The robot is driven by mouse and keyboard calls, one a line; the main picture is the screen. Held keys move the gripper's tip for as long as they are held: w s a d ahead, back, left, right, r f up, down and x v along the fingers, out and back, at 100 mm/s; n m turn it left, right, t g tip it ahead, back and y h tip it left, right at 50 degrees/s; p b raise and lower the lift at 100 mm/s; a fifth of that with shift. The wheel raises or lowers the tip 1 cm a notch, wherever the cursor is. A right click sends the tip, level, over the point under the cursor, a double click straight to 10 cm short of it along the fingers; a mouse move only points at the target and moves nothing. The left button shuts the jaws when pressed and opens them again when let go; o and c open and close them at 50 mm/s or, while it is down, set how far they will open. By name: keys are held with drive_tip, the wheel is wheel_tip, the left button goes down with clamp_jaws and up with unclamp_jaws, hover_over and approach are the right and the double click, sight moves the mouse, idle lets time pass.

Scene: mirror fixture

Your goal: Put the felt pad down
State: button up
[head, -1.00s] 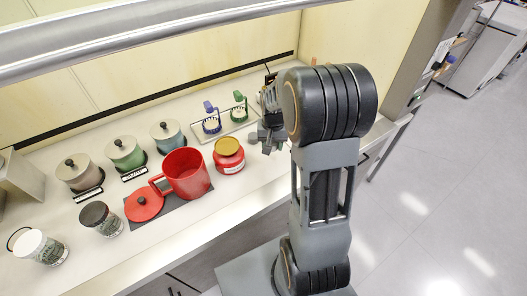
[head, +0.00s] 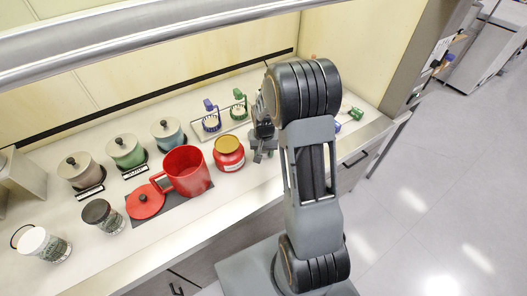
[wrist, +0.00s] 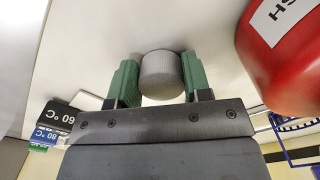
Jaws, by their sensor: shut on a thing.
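My gripper (head: 260,150) is over the counter just right of the red jar with a yellow lid (head: 229,153). In the wrist view its two green fingers (wrist: 160,82) are shut on a grey round piece, which I take to be the felt pad (wrist: 161,75). The pad is between the fingers, with the pale counter (wrist: 185,25) behind it. I cannot tell whether it touches the counter. In the head view the pad cannot be made out at the gripper.
The red jar is close on the right in the wrist view (wrist: 285,60). A red mug (head: 187,172) on a dark mat (head: 185,208) stands farther left. A rack with blue and green handled items (head: 225,115) stands behind. Small temperature signs (wrist: 55,122) are near the gripper.

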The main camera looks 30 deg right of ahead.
drive_tip(key=shift+f, duration=0.1)
drive_tip(key=shift+f, duration=0.15)
drive_tip(key=o, duration=0.8)
drive_tip(key=shift+o, duration=0.2)
